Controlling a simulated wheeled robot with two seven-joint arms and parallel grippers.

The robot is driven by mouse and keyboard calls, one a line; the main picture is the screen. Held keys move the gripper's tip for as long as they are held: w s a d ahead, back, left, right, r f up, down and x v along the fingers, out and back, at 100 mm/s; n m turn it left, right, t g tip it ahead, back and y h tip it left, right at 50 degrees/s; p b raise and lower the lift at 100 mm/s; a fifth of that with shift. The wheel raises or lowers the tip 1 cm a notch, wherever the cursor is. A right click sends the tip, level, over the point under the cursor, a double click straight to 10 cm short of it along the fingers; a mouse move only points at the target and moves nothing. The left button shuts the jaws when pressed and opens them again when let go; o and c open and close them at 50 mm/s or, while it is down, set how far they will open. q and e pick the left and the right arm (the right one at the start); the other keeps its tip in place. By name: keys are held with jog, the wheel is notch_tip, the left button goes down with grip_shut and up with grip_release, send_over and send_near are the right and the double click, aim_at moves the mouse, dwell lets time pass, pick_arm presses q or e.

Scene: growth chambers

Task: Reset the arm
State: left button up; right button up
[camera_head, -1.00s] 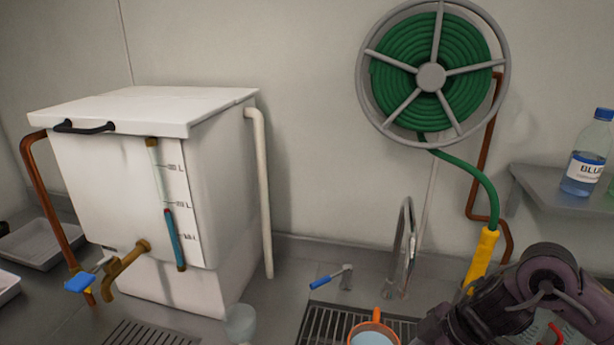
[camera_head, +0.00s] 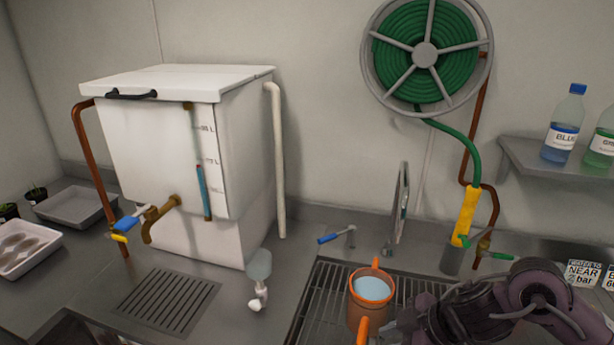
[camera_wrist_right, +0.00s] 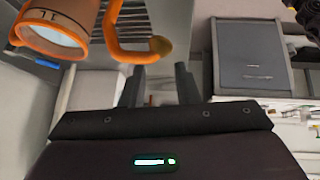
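My right arm reaches in from the right in the head view, with its gripper (camera_head: 388,334) low beside the orange jug (camera_head: 368,312). The jug stands upright on the sink grate and holds pale blue liquid. In the right wrist view the two fingers of my right gripper (camera_wrist_right: 157,75) are apart with nothing between them. The jug (camera_wrist_right: 52,30) and its orange handle (camera_wrist_right: 125,52) show just ahead of the fingertips, apart from them. My left gripper is in neither view.
A white tank (camera_head: 180,160) with a brass tap (camera_head: 160,212) stands at left. A green hose reel (camera_head: 424,55) hangs on the wall, its yellow nozzle (camera_head: 463,218) near my right arm. Bottles (camera_head: 562,130) stand on a shelf (camera_head: 520,155). A small clear funnel-like vessel (camera_head: 258,266) stands mid-counter.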

jog(key=a+m+t, duration=0.2)
jog(key=a+t, duration=0.2)
jog(key=a, duration=0.4)
jog(key=s+d+f+m+g+h, duration=0.2)
jog(key=s+d+f+m+h, duration=0.1)
jog(key=s+d+f+m, duration=0.25)
jog(key=s+d+f+m+g+h, duration=0.3)
jog(key=s+d+m, duration=0.2)
jog(key=s+d, duration=0.3)
notch_tip(320, 180, down, 30)
jog(key=s+a+f+b, duration=0.1)
jog(key=b, duration=0.2)
pick_arm(q)
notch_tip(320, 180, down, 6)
jog(key=b, duration=0.3)
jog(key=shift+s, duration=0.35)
pick_arm(e)
jog(key=s+d+f+g, duration=0.1)
jog(key=s+f, duration=0.9)
jog(key=f, duration=0.1)
jog(key=s+d+f, duration=0.2)
jog(key=s+f, duration=0.8)
jog(key=f, duration=0.1)
jog(key=shift+s+d+f+g, duration=0.25)
jog(key=shift+d+f+g, duration=0.05)
jog(key=shift+f+g, duration=0.1)
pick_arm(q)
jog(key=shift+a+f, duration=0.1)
